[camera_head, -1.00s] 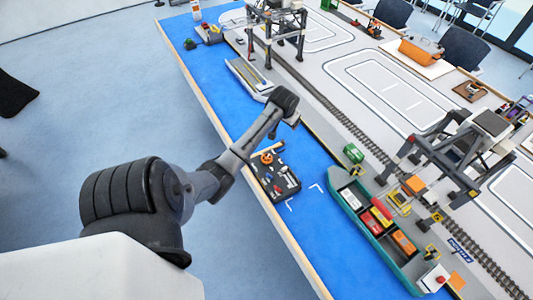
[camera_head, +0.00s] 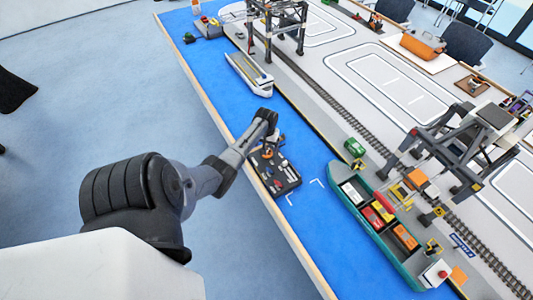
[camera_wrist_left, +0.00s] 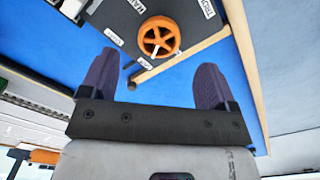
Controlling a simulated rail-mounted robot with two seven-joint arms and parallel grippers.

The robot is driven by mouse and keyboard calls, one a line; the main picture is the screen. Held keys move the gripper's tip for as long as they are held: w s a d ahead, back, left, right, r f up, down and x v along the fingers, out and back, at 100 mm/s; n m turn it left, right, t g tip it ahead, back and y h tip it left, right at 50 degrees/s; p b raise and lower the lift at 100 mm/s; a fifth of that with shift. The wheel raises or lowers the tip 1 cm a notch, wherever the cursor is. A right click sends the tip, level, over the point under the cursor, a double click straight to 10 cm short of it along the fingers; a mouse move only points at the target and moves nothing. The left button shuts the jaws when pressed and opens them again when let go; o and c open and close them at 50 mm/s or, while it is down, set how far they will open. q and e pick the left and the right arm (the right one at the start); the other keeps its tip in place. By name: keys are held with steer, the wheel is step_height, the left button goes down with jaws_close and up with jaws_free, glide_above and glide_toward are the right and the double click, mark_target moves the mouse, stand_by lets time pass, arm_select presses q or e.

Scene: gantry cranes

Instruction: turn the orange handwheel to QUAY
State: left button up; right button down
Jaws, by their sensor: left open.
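The orange handwheel (camera_head: 268,153) sits at the far-left end of a black control panel (camera_head: 282,181) on the blue table. In the left wrist view the handwheel (camera_wrist_left: 159,37) shows whole, flat on the panel, with small white labels around it; which mark it points to I cannot tell. My left gripper (camera_head: 273,136) is close to the handwheel. In the wrist view its two dark fingers (camera_wrist_left: 157,82) are wide apart with nothing between them, and the wheel appears beyond the tips, not touched. My right gripper is not in view.
A teal ship (camera_head: 366,217) with colored containers lies right of the panel. A white-and-grey boat (camera_head: 249,75) lies beyond my gripper. Gantry cranes (camera_head: 463,146) stand by the rail track. The blue surface between panel and ship is clear.

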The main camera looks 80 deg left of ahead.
arm_select(q)
steer(key=shift+f+b, duration=0.8)
steer(key=shift+f, duration=2.1)
steer(key=shift+c, duration=0.5)
steer(key=c, duration=0.8)
